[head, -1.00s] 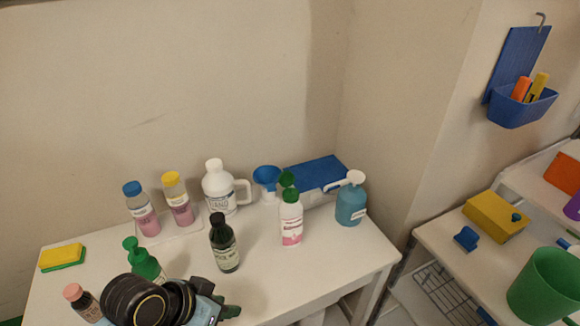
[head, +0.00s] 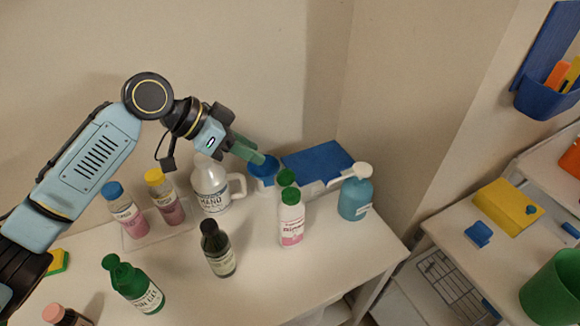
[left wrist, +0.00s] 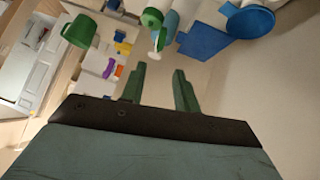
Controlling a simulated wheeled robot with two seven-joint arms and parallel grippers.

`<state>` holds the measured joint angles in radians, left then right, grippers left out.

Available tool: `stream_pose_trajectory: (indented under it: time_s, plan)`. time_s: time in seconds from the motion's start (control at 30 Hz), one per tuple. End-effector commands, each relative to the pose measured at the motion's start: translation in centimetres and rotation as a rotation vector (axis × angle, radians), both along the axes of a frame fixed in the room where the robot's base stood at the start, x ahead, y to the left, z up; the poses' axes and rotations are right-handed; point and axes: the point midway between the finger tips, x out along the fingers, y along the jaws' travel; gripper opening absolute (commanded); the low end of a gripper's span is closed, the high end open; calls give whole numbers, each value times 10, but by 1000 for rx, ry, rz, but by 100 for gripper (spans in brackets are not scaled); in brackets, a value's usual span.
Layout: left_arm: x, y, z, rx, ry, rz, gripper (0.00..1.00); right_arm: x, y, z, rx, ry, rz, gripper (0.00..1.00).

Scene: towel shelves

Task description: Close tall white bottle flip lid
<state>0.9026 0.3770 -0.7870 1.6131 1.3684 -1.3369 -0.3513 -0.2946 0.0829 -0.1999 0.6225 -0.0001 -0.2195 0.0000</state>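The tall white bottle (head: 291,222) with a pink lower label stands upright on the white table. Its green flip lid (head: 287,178) is raised above the green cap. A round green piece, apparently this lid, shows at the top of the left wrist view (left wrist: 152,17). My left gripper (head: 256,151) is up and to the left of the lid, above the blue funnel, apart from the bottle. Its two fingers are open with nothing between them in the left wrist view (left wrist: 160,82). My right gripper is not in view.
Close by stand a white jug (head: 211,186), a blue funnel (head: 264,168), a teal pump bottle (head: 355,199), a dark bottle (head: 218,250) and a green bottle (head: 133,284). A blue-topped box (head: 318,160) is behind. The table's front right is clear.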

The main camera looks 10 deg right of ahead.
Motion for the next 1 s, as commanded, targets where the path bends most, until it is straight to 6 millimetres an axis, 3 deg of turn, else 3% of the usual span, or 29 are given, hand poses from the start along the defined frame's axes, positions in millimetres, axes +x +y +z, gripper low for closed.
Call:
stream_pose_trajectory:
  time_s: [0.3, 0.5, 1.0]
  plan:
    - [3, -49, -48, 0, 2, -2, 31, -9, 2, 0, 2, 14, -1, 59]
    - [6, -72, -70, 1, 1, 1, 31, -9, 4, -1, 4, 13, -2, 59]
    - [7, -83, -81, 0, -1, 1, 30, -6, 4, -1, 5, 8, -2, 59]
